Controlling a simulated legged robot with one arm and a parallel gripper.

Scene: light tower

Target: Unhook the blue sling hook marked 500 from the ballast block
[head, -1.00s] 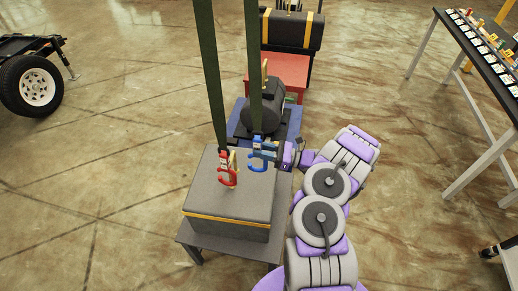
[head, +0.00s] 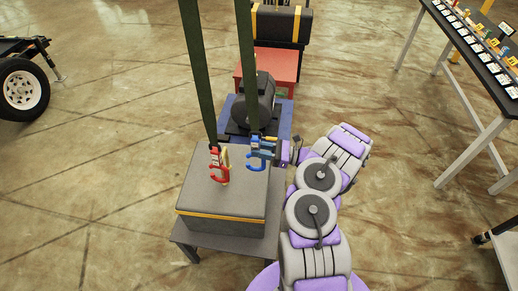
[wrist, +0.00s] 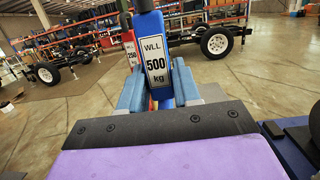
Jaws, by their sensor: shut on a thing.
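The blue sling hook (head: 261,153) hangs on a dark green strap over the right back part of the grey ballast block (head: 212,200). My gripper (head: 270,149) reaches it from the right and is shut on it. In the wrist view the blue hook's body (wrist: 147,24) with its "WLL 500 kg" label stands between my two blue-grey fingers (wrist: 159,88). A red hook (head: 219,165) hangs left of it, by a yellow eye on the block; its 250 label (wrist: 131,50) shows behind. The blue hook's tip is small, and I cannot tell whether it is clear of its eye.
The block has a yellow band and rests on a grey stand (head: 190,243). A black motor (head: 254,101) on a blue base and a red table (head: 272,66) stand behind. A tagged bench (head: 480,70) is at right. The floor at left is open.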

